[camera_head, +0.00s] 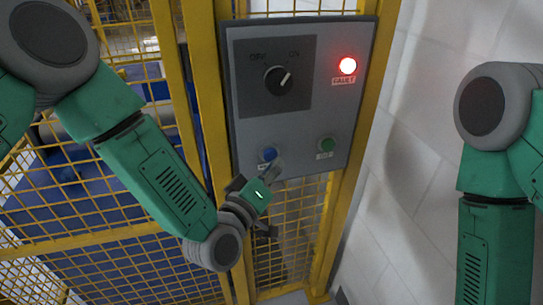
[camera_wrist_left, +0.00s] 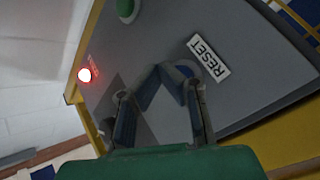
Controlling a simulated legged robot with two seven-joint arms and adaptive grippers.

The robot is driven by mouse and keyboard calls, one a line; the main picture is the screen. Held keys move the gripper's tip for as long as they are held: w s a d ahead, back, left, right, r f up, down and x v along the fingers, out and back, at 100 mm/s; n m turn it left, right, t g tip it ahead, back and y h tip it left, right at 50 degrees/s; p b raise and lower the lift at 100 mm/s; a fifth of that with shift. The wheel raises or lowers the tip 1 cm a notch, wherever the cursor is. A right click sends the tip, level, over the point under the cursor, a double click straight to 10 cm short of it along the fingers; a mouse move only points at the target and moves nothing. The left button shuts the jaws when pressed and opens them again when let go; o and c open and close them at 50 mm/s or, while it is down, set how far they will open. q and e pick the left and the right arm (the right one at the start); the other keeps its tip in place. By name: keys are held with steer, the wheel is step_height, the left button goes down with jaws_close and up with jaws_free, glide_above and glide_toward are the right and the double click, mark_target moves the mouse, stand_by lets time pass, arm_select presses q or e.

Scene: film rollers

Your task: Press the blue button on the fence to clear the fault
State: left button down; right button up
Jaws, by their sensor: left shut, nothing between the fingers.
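The blue button (camera_head: 268,154) sits low on the left of a grey control panel (camera_head: 300,125) on the yellow fence. In the left wrist view the blue button (camera_wrist_left: 184,71) is partly hidden behind my fingertips, beside a RESET label (camera_wrist_left: 208,58). My left gripper (camera_head: 272,172) is shut and empty, just below the button in the head view. Its fingertips (camera_wrist_left: 168,74) lie over or right in front of the button; I cannot tell whether they touch it. The red fault light (camera_head: 347,65) is lit. My right gripper is out of view.
A green button (camera_head: 327,144) sits right of the blue one. A rotary switch (camera_head: 278,80) is above, its pointer toward ON. Yellow mesh fence (camera_head: 110,225) lies left and below; a white wall (camera_head: 440,45) is at right.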

arm_select(q)
steer(key=shift+w+a+r, duration=0.1)
steer(key=shift+w+a, duration=0.05)
steer(key=shift+w, duration=0.2)
steer(key=shift+w+a, duration=0.15)
steer(key=shift+w, duration=0.3)
stand_by(0.9)
steer(key=shift+s, duration=0.15)
steer(key=shift+s+d, duration=0.25)
steer(key=shift+s, duration=0.45)
steer(key=shift+s+d+p, duration=0.1)
steer(key=shift+s+d, duration=0.15)
steer(key=shift+s, duration=0.55)
steer(key=shift+s+d+p, duration=0.1)
steer(key=shift+s+d, duration=0.2)
steer(key=shift+s, duration=0.5)
steer(key=shift+s+d+p, duration=0.1)
steer(key=shift+s+d, duration=0.15)
steer(key=shift+s, duration=0.55)
